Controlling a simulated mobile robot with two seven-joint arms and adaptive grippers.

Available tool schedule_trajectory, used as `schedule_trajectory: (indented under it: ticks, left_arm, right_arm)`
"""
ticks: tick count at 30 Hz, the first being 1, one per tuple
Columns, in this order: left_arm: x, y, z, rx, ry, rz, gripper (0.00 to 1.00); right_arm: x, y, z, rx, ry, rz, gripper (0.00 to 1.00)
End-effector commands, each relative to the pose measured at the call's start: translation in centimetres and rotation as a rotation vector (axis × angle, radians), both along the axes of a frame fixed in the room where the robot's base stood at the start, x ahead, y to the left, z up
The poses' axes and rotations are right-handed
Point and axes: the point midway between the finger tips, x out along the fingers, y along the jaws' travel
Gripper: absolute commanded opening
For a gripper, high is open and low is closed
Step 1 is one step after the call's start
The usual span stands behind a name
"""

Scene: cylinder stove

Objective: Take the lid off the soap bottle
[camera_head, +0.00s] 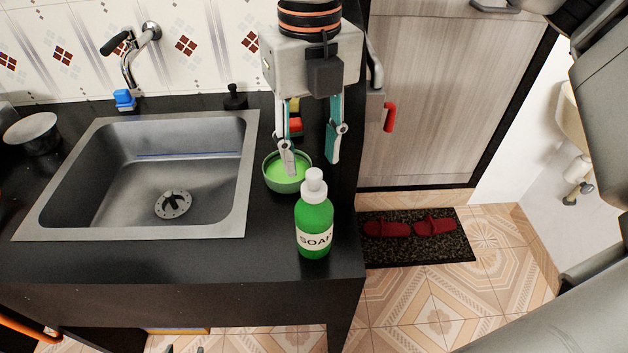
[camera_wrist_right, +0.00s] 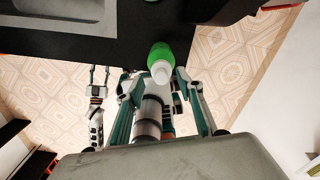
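The green soap bottle (camera_head: 314,228) stands upright on the dark counter near its front right corner. Its white lid (camera_head: 314,186) is on top. My right gripper (camera_head: 311,162) is open and empty, pointing down behind the bottle, above the green bowl; its fingers are apart from the lid. In the right wrist view the lid (camera_wrist_right: 161,72) appears between the fingers of my right gripper (camera_wrist_right: 158,84), with the green bottle (camera_wrist_right: 159,52) behind. My left gripper (camera_head: 185,349) barely shows at the bottom edge. It appears open and empty in the right wrist view (camera_wrist_right: 98,70), away from the bottle.
A green bowl (camera_head: 287,185) stands just behind the bottle. The sink (camera_head: 88,180) is to the left, with a faucet (camera_head: 130,55) and a black dispenser (camera_head: 235,98) behind. The counter drops off to the right, where a mat (camera_head: 418,250) with red slippers lies on the floor.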

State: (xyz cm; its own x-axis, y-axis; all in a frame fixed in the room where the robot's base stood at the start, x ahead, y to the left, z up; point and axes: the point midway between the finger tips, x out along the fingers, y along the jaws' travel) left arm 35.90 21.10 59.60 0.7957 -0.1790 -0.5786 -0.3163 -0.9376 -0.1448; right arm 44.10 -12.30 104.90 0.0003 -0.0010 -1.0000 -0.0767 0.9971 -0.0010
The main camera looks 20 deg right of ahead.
Motion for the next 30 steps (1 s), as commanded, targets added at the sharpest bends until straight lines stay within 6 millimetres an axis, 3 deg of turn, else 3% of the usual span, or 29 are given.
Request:
schedule_trajectory:
  ticks: [7, 15, 16, 19, 20, 30]
  left_arm:
    - [-0.1, 0.0, -0.4, 0.002, 0.003, -0.002, 0.4]
    - [-0.1, -0.1, -0.2, 0.002, 0.001, -0.002, 0.4]
    - [-0.1, -0.1, -0.2, 0.002, 0.001, -0.002, 0.4]
    - [-0.1, -0.1, -0.2, 0.002, 0.0, -0.003, 0.4]
    - [-0.1, -0.1, -0.2, 0.001, 0.0, -0.003, 0.4]
    - [-0.1, -0.2, -0.2, 0.0, 0.001, -0.004, 0.4]
  right_arm:
    - [-0.6, -0.2, -3.7, 0.001, 0.005, 0.0, 0.37]
    - [-0.6, -0.1, -4.2, 0.001, 0.0, 0.001, 0.37]
    - [-0.6, -0.1, -4.2, 0.001, 0.0, 0.001, 0.34]
    - [-0.6, -0.1, -4.2, 0.001, 0.001, 0.001, 0.11]
    - [-0.6, -0.1, -4.2, 0.001, 0.001, 0.001, 0.08]
    - [-0.6, -0.1, -4.2, 0.001, 0.001, 0.001, 0.08]
